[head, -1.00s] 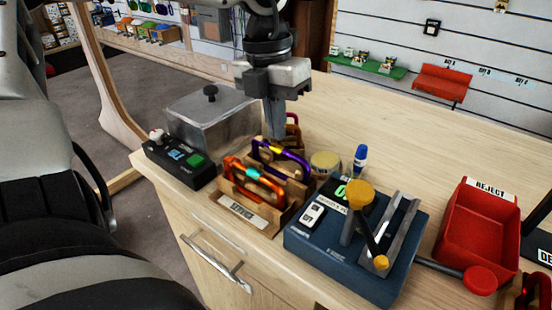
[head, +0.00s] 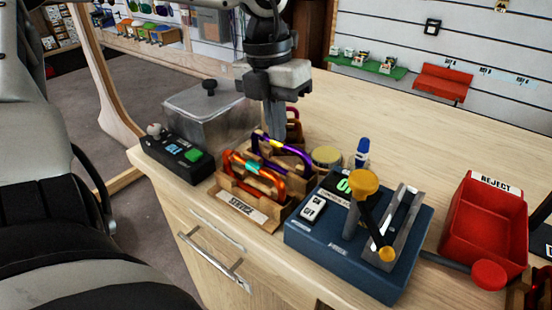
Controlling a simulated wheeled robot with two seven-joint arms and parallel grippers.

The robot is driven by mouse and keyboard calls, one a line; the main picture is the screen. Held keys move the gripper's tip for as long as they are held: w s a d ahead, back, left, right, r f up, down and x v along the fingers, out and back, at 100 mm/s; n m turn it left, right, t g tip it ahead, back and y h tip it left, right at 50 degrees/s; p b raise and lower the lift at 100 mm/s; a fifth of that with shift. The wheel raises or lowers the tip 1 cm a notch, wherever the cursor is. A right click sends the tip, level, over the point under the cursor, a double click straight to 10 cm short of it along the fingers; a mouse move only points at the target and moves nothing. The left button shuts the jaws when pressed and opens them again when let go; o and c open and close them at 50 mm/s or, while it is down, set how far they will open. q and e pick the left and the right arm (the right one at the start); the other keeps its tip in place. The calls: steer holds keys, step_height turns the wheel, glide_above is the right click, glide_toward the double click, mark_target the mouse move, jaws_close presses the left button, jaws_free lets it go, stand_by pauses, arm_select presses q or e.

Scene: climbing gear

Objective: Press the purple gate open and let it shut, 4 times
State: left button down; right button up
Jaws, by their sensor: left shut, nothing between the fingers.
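The purple carabiner (head: 297,152) stands in a wooden rack (head: 238,205) on the counter, behind an orange carabiner with a teal sleeve (head: 239,162). A yellow band (head: 275,143) sits on the purple one's upper bar. My left gripper (head: 276,135) points down from above, shut and empty, with its fingertips at the yellow band. I cannot tell whether the tips touch the gate or stand just behind it. The gate's own position is too small to read. My right gripper is not in view.
A blue test device (head: 325,246) with a yellow-knobbed lever stands right of the rack. A red reject bin (head: 462,245) is farther right. A black control box (head: 165,160) and a lidded clear container (head: 195,120) stand to the left.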

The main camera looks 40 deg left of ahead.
arm_select(q)
steer(key=shift+f, duration=0.5)
steer(key=shift+r, duration=0.1)
steer(key=shift+r+p, duration=2)
steer(key=shift+r, duration=1.55)
